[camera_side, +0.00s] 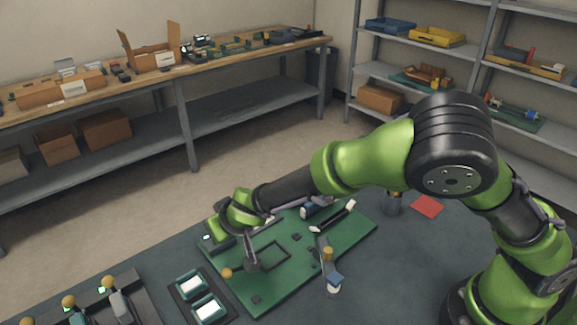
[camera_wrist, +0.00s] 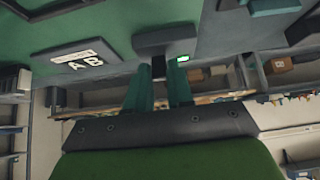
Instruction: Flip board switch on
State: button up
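The green board (camera_side: 290,262) lies on the dark table, and its surface fills the top of the wrist view (camera_wrist: 110,25). In the wrist view, a dark grey block (camera_wrist: 166,41), which looks like the switch housing, sits on the board. A short black stub (camera_wrist: 158,66), perhaps the lever, projects from it. A small indicator (camera_wrist: 183,58) beside it is lit green. My gripper (camera_wrist: 159,80) has its two teal fingers on either side of the stub with a narrow gap between them. I cannot tell whether they touch it. In the side view, my wrist hides the switch.
A dark plate with pale letters (camera_wrist: 77,60) sits on the board beside the switch. Two light-faced modules (camera_side: 198,297) and several yellow-knobbed levers (camera_side: 110,283) stand at the front left. A red square (camera_side: 426,206) lies at the right.

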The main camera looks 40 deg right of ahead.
jog(key=o, duration=0.4)
jog(key=shift+c, duration=0.2)
jog(key=v, duration=1.7)
